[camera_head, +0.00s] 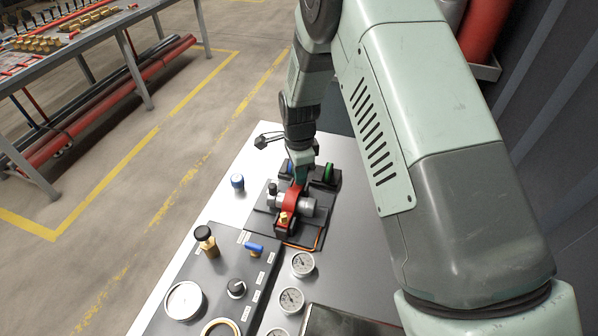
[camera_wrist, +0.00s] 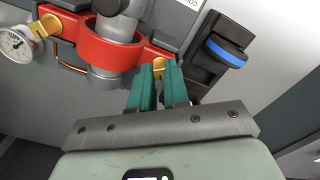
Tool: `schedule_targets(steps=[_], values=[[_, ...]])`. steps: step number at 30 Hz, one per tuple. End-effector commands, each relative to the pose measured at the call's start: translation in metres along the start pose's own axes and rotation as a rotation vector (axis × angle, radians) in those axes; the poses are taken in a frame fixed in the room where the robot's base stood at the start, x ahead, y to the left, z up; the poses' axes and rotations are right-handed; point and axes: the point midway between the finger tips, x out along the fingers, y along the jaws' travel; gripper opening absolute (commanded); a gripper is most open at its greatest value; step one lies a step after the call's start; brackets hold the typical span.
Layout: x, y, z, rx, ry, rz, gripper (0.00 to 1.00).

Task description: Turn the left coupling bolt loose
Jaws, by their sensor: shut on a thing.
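A red coupling clamp (camera_head: 292,201) sits around a grey pipe (camera_head: 308,205) on the panel. In the wrist view the clamp (camera_wrist: 103,50) has a brass bolt at each end. One brass bolt (camera_wrist: 159,67) is between the green fingers of my gripper (camera_wrist: 163,72), which are shut on it; the fingers cover part of it. The other brass bolt (camera_wrist: 49,25) is free at the far left of that view. It also shows in the head view (camera_head: 283,218), at the clamp's near end. My gripper (camera_head: 300,178) reaches down at the clamp's far end.
A black-and-blue part (camera_wrist: 226,53) stands close right of my fingers. A green wheel (camera_head: 328,173) is nearby. A dial gauge (camera_wrist: 16,44) is at the left. Knobs, a blue lever (camera_head: 254,248) and gauges (camera_head: 303,264) fill the near panel.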

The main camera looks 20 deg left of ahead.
Motion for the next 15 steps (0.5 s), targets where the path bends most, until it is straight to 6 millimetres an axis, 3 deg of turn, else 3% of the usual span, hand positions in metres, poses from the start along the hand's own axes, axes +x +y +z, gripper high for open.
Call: schedule_targets(steps=[15], values=[[0.0000,-0.0004,-0.0004,-0.358,0.001,-0.001,0.00]])
